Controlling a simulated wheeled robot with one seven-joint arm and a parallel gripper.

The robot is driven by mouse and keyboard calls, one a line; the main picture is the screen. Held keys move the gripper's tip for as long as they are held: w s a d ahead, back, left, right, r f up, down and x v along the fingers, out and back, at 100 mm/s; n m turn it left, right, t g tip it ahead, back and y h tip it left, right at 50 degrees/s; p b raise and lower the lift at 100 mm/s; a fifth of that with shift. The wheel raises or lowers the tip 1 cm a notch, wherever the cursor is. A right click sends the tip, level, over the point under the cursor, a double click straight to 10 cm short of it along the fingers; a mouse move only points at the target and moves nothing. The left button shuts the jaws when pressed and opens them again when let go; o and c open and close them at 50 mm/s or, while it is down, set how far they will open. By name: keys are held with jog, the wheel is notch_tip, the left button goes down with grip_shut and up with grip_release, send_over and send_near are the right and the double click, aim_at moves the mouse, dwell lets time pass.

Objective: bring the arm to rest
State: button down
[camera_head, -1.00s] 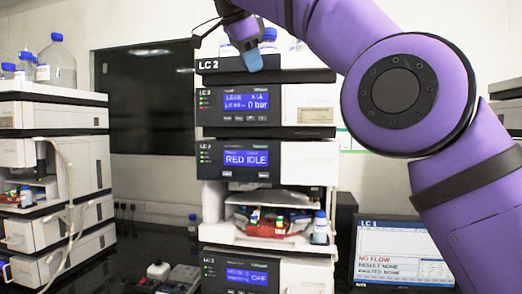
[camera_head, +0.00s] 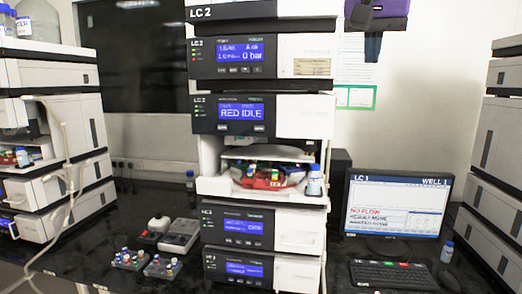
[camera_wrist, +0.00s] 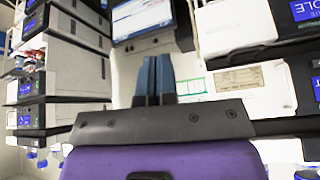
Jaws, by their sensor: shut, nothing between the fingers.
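My gripper (camera_head: 373,46) shows at the top of the head view, right of the LC 2 stack, with its fingertips pointing down. Only its lower part and a bit of my purple wrist are in that view. In the wrist view its two blue fingers (camera_wrist: 155,78) lie side by side, shut and empty. The fingers appear clear of the stack and touch nothing that I can see.
The LC 2 stack (camera_head: 305,112) stands in the middle, its open bay holding a red tray (camera_head: 268,180) of vials. Other stacks stand left (camera_head: 85,128) and right (camera_head: 500,130). An LC 1 monitor (camera_head: 398,205) and keyboard (camera_head: 392,274) sit below my gripper.

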jog(key=s+d+f+n, duration=0.1)
jog(key=s+d+f, duration=0.2)
jog(key=s+f, duration=0.3)
jog(key=s+d+f+n+y, duration=0.1)
jog(key=s+d+f+n, duration=0.1)
jog(key=s+d+f, duration=0.2)
jog(key=s+d+f+n+y, duration=0.1)
jog(key=s+d+f, duration=0.2)
jog(key=s+f, duration=0.7)
notch_tip(320, 180, down, 5)
jog(key=shift+d+f+n, duration=0.1)
jog(key=shift+d+n, duration=0.25)
jog(key=shift+n, duration=0.05)
